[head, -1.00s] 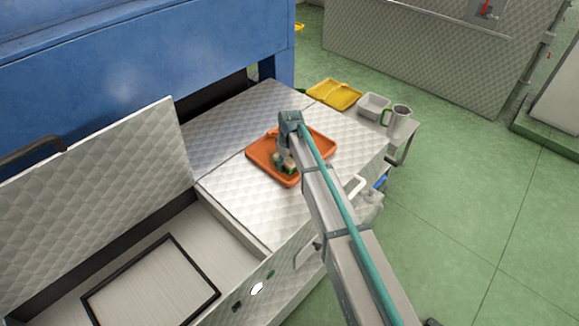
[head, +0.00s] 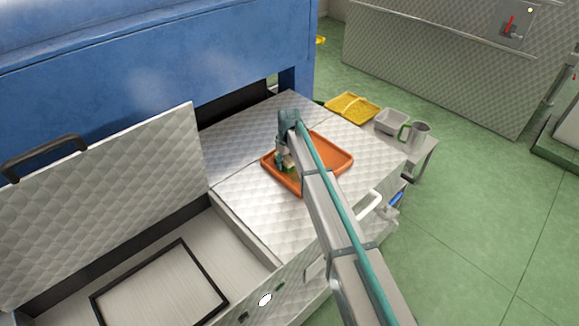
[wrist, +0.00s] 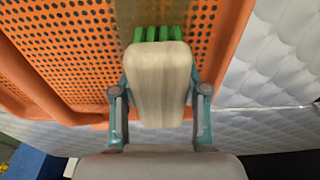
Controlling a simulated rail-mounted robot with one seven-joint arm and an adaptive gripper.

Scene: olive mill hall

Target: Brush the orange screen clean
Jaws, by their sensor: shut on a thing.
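The orange screen (head: 331,146) is a shallow tray-like frame lying on the quilted metal top. In the wrist view its orange rim (wrist: 226,52) and perforated mesh (wrist: 60,50) show, with a brownish film over part of the mesh. My gripper (head: 283,161) is over the left part of the screen. It is shut on a brush (wrist: 160,85) with a pale wooden back and green bristles (wrist: 158,33), which point toward the mesh. I cannot tell whether the bristle tips touch it. My arm hides the screen's near right part in the head view.
A yellow screen (head: 352,107), a grey bin (head: 390,121) and a grey jug with a green handle (head: 418,134) stand beyond it. A raised lid (head: 100,200) and an open well (head: 160,285) are at left. A blue machine (head: 150,80) rises behind.

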